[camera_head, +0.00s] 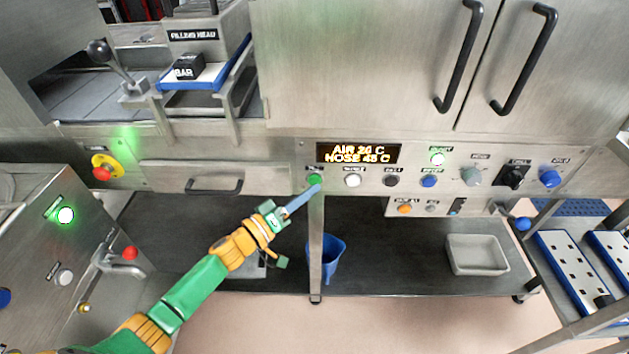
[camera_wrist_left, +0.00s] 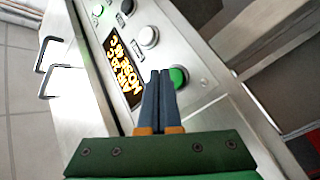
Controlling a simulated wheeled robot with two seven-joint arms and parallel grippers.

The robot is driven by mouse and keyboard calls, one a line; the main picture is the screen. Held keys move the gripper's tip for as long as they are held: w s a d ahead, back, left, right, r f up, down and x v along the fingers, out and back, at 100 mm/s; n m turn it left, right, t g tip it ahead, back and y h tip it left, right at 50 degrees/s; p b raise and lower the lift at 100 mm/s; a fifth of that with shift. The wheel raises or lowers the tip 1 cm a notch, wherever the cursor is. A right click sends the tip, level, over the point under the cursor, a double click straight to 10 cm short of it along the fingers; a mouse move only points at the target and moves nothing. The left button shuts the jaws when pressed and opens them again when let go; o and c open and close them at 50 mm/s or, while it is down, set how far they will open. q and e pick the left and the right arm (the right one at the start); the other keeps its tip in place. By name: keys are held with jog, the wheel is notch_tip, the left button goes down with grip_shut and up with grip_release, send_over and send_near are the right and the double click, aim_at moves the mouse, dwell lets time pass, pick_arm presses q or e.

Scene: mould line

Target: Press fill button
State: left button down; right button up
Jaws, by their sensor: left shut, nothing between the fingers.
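The control panel (camera_head: 286,178) runs across the front of the steel machine. A green button (camera_head: 314,179) sits at the left of its button row, below the orange display (camera_head: 358,153); its label is too small to read surely. My left gripper (camera_head: 318,187) is shut and empty, with its fingertips right at the green button. In the left wrist view the shut fingertips (camera_wrist_left: 160,73) are just beside the green button (camera_wrist_left: 179,77) and overlap its edge; I cannot tell whether they touch it. My right gripper is not in view.
A white button (camera_head: 353,180) and several other knobs continue to the right. A red emergency button (camera_head: 102,173) is at the left. A blue jug (camera_head: 333,256) hangs or stands below the panel. A grey bin (camera_head: 476,255) is on the lower shelf.

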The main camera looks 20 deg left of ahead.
pick_arm(q)
jog(key=shift+w+a, duration=0.1)
jog(key=shift+w, duration=0.2)
jog(key=shift+w+a, duration=0.1)
jog(key=shift+w, duration=0.25)
dwell(0.6)
jog(key=shift+s+d+p, duration=0.25)
jog(key=shift+s+p, duration=0.15)
jog(key=shift+s, duration=0.4)
jog(key=s+p, duration=0.1)
jog(key=s, duration=0.1)
jog(key=s+d+p, duration=0.1)
jog(key=s+p, duration=0.1)
jog(key=shift+s+d, duration=0.15)
jog(key=shift+s, duration=0.25)
